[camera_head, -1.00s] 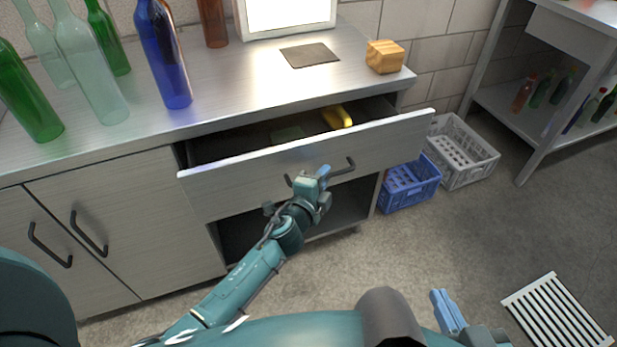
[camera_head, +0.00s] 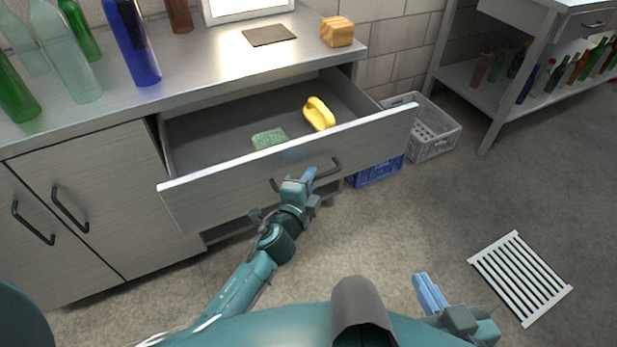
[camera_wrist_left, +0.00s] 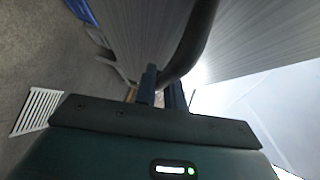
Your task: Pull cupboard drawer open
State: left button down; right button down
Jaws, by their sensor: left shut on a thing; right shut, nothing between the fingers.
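The cupboard drawer (camera_head: 236,190) is pulled well out of the steel-topped cupboard. Inside it lie a green sponge (camera_head: 269,139) and a yellow-handled thing (camera_head: 319,114). My left gripper (camera_head: 307,178) is shut on the dark bar handle (camera_head: 332,169) on the drawer front. In the left wrist view the fingers (camera_wrist_left: 162,90) close on the curved dark handle (camera_wrist_left: 192,40). My right gripper (camera_head: 428,292) is shut and empty, low in the head view, over the floor and apart from the cupboard.
Bottles (camera_head: 132,45), a dark mat (camera_head: 269,35) and a wooden block (camera_head: 337,31) stand on the worktop. A grey crate (camera_head: 431,128) and a blue crate (camera_head: 376,172) are on the floor to the right. A white slatted grate (camera_head: 520,278) lies on open floor.

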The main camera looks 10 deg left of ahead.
jog(key=shift+r, duration=0.15)
pick_arm(q)
jog(key=c, duration=1.5)
grip_release()
jog(key=shift+s, duration=0.1)
pick_arm(e)
jog(key=shift+s, duration=0.1)
